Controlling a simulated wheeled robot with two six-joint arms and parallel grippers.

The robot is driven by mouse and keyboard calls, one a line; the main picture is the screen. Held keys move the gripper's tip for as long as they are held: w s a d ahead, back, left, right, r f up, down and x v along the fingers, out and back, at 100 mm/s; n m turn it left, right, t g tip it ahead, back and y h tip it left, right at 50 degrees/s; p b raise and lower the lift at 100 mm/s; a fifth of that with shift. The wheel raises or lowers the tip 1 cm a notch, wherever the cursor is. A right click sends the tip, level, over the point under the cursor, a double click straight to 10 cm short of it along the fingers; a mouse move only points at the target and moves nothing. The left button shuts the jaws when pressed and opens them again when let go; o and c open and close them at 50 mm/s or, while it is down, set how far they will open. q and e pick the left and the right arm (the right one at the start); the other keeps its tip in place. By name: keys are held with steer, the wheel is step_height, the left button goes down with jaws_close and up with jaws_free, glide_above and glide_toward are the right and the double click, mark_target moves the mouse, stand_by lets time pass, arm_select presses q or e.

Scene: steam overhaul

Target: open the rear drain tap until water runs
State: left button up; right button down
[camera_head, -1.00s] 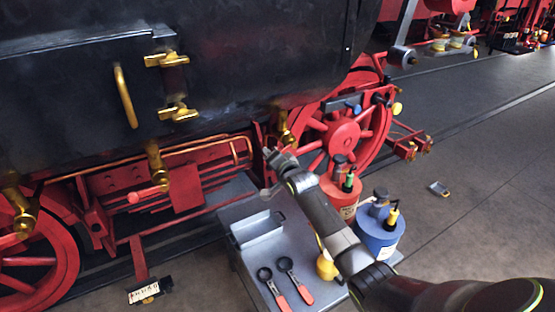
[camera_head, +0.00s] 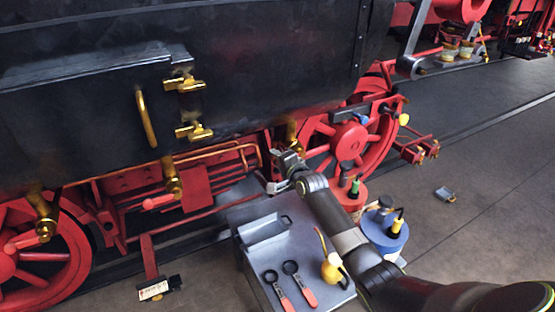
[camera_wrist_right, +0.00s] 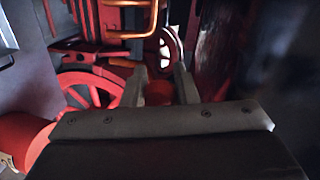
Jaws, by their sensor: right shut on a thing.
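Three brass taps hang under the black boiler side in the head view: one at left (camera_head: 42,215), one in the middle (camera_head: 172,178), and one at right (camera_head: 291,132). The left and middle taps show red handles. My right gripper (camera_head: 278,172) is just below the right tap and hides its lower part. In the right wrist view, a red handle (camera_wrist_right: 158,92) sits between the two fingers, and the gripper is shut on it. The handle's angle is hard to tell. No running water shows. My left gripper is not in view.
A red can (camera_head: 350,195) and a blue can (camera_head: 384,235) stand close to the arm. Red wheels flank the taps.

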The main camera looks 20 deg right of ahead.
steer(key=shift+r, duration=0.25)
steer(key=c, duration=1.4)
jaws_free()
steer(key=shift+o, duration=1.3)
steer(key=shift+f, duration=0.1)
steer(key=b+v, duration=0.1)
steer(key=v, duration=1.6)
steer(key=shift+s+b, duration=0.2)
steer(key=shift+b, duration=0.1)
